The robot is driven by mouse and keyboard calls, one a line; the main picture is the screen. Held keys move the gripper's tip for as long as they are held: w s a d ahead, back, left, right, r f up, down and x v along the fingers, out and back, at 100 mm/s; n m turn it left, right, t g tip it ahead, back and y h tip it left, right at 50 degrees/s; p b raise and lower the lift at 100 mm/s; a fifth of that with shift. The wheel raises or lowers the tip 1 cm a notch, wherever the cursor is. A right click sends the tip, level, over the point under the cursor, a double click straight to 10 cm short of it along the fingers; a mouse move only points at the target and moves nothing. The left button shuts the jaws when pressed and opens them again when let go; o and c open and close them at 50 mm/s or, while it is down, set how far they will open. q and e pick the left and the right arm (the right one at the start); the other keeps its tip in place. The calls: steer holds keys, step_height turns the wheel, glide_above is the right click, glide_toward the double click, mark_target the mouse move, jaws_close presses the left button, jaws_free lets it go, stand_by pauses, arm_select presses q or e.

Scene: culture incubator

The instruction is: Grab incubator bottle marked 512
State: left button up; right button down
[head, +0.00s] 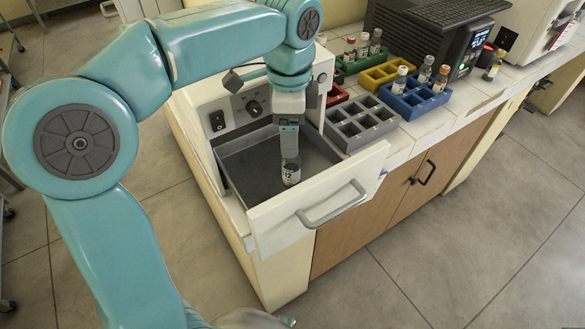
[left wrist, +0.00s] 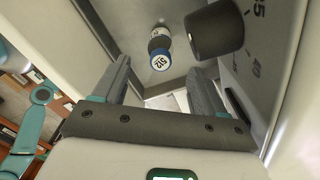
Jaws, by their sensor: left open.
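The bottle marked 512 (head: 291,174) stands upright in the open drawer of the incubator, near the drawer's front panel. My left gripper (head: 289,148) points down into the drawer just above the bottle. In the left wrist view the left gripper (left wrist: 159,80) is open, with a finger to each side of the bottle and no visible grip on it. My right gripper is not in view.
The drawer (head: 238,172) has raised walls and a front panel with a handle (head: 331,205). The incubator's knob (head: 254,108) is close behind my gripper. A grey rack (head: 360,125) is empty; blue (head: 413,100) and green racks hold other bottles. A yellow rack (head: 385,75) stands between.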

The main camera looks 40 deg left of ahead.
mark_target(291, 166)
arm_select(q)
step_height(291, 166, down, 7)
steer(key=shift+w+f+b, duration=0.1)
steer(key=shift+b, duration=0.35)
steer(key=c, duration=1.2)
steer(key=shift+c, duration=0.2)
